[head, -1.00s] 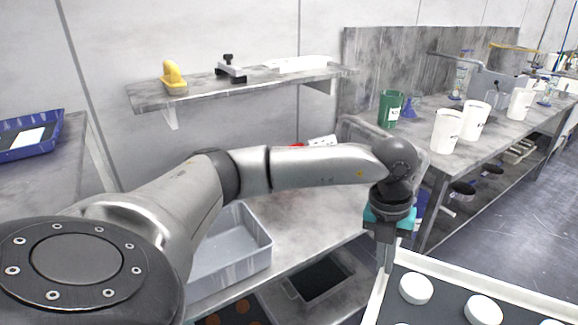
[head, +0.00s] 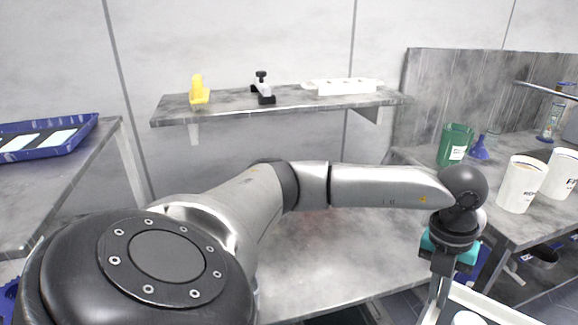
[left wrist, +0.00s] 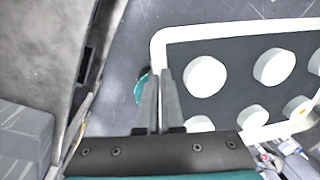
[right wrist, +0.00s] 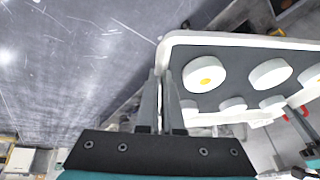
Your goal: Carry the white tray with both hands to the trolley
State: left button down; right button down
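The white tray (head: 495,305) shows only as a corner at the lower right of the head view, with part of a white disc in it. The left wrist view shows its white rim (left wrist: 240,30), dark floor and several white discs (left wrist: 273,68). My left gripper (head: 436,300) points down at the rim, its fingers (left wrist: 160,85) shut on it. In the right wrist view my right gripper (right wrist: 162,85) is shut on the rim (right wrist: 240,40) at another part of the tray. The right arm is outside the head view. I cannot make out a trolley.
A grey bench (head: 350,255) lies behind my left arm, under a wall shelf (head: 290,100). White cups (head: 520,183) and a green cup (head: 455,145) stand on the right bench. A blue tray (head: 45,138) lies on the left table. Open floor (right wrist: 70,60) shows beside the tray.

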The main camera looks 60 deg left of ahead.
aim_at(344, 255)
jog(key=i+u, duration=0.2)
jog(key=u, duration=0.2)
jog(key=i+u, duration=0.2)
jog(key=u, duration=0.2)
jog(key=i+u, duration=0.1)
jog(key=u, duration=0.3)
jog(key=i+u, duration=0.15)
jog(key=u, duration=0.25)
jog(key=i+u, duration=0.25)
